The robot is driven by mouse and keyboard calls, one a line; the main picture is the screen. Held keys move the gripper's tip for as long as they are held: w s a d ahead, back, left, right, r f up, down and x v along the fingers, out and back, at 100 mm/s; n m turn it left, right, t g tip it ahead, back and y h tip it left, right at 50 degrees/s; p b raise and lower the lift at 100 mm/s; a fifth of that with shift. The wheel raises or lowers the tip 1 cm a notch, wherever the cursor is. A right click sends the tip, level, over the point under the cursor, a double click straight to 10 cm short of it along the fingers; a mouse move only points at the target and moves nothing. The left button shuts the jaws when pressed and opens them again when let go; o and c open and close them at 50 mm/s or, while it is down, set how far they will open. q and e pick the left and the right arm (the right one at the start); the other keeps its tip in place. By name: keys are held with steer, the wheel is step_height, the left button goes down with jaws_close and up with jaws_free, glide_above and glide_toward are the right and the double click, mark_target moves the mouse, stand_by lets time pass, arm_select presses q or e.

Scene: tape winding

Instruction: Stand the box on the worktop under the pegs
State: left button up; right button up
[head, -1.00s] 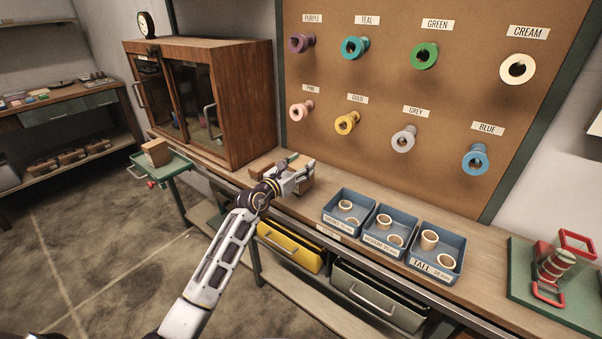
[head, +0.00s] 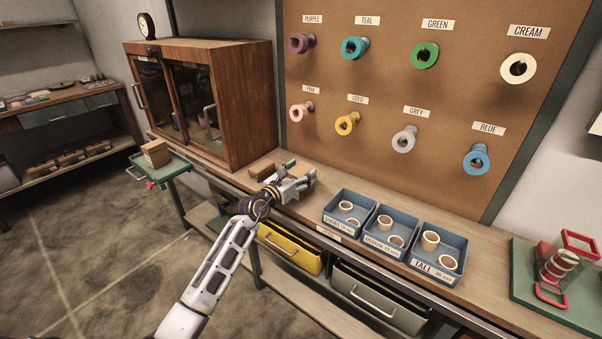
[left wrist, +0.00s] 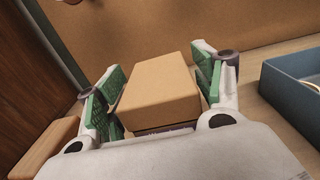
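A tan cardboard box (left wrist: 160,90) sits between the two green-padded fingers of my left gripper (left wrist: 157,86), over the worktop (head: 330,180) below the pegs. In the left wrist view a narrow gap shows between the box and each finger, so the gripper is open around it. In the head view the left gripper (head: 296,185) hides most of this box. A purple peg (head: 302,43) and a pink peg (head: 301,111) are on the board above. My right gripper is not in view.
A brown block (head: 262,171) lies left of the gripper and also shows in the left wrist view (left wrist: 45,150). A wooden cabinet (head: 225,100) stands behind it. Blue trays (head: 349,207) with rings stand to the right. Another box (head: 156,153) is on the green side shelf.

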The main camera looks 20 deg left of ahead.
mark_target(293, 178)
arm_select(q)
steer(key=shift+r, duration=0.15)
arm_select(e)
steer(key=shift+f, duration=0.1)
arm_select(q)
steer(key=shift+v, duration=0.8)
steer(key=shift+p+v, duration=0.4)
steer(key=shift+v, duration=4.75)
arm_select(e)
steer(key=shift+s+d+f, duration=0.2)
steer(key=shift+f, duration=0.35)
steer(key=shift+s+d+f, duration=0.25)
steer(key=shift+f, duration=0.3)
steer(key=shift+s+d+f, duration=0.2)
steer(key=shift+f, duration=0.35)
arm_select(q)
steer(key=shift+d, duration=0.1)
